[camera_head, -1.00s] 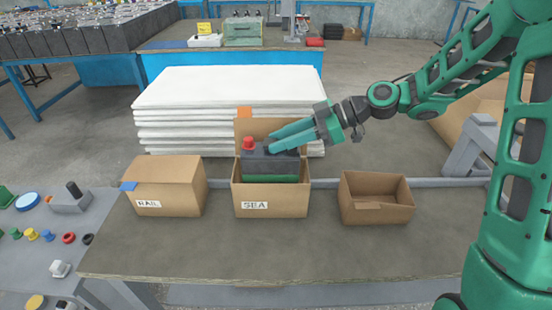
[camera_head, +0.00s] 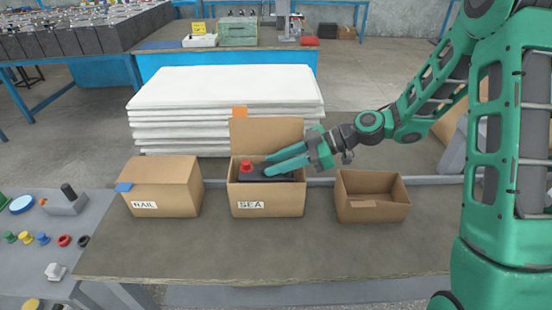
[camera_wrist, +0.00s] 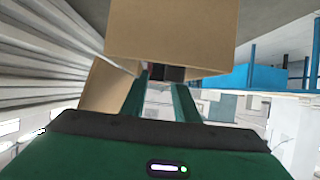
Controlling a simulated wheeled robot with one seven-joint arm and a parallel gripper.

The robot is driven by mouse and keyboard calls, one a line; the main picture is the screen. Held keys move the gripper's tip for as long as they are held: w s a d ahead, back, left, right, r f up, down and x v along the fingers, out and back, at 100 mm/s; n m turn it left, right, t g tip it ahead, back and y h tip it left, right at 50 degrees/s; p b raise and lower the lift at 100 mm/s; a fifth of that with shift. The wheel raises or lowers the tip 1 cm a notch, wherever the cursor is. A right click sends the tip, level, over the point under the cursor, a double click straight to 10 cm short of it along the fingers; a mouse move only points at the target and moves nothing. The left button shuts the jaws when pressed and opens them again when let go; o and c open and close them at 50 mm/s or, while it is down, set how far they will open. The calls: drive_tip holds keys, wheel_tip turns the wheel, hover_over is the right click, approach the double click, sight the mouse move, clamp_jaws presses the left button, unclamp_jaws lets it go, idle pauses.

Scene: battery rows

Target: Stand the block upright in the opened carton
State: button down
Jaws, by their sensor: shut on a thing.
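The opened carton (camera_head: 283,203), labelled SEA, stands in the middle of the bench with its lid raised at the back. The dark block (camera_head: 272,177) with a red knob on top is down inside it, upright, with only its top part showing above the front wall. My gripper (camera_head: 272,166) reaches in from the right and is shut on the block near its top. In the wrist view the fingers (camera_wrist: 160,95) point toward brown cardboard, and the block is mostly hidden. Whether the block touches the carton floor is hidden.
A closed carton (camera_head: 172,190) labelled RAIL stands to the left. A smaller open carton (camera_head: 372,204) stands to the right. White stacked sheets (camera_head: 225,105) lie behind. The bench front (camera_head: 290,250) is clear. A grey panel (camera_head: 45,240) with coloured knobs is at left.

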drive_tip(key=shift+a+f, duration=0.1)
drive_tip(key=shift+f, duration=0.35)
idle(0.3)
drive_tip(key=c, duration=1.4)
unclamp_jaws()
drive_tip(key=shift+f, duration=0.1)
drive_tip(key=shift+o, duration=0.2)
drive_tip(key=shift+r, duration=0.35)
drive_tip(key=v, duration=1.2)
drive_tip(key=shift+r, duration=0.2)
drive_tip(key=shift+s, duration=0.1)
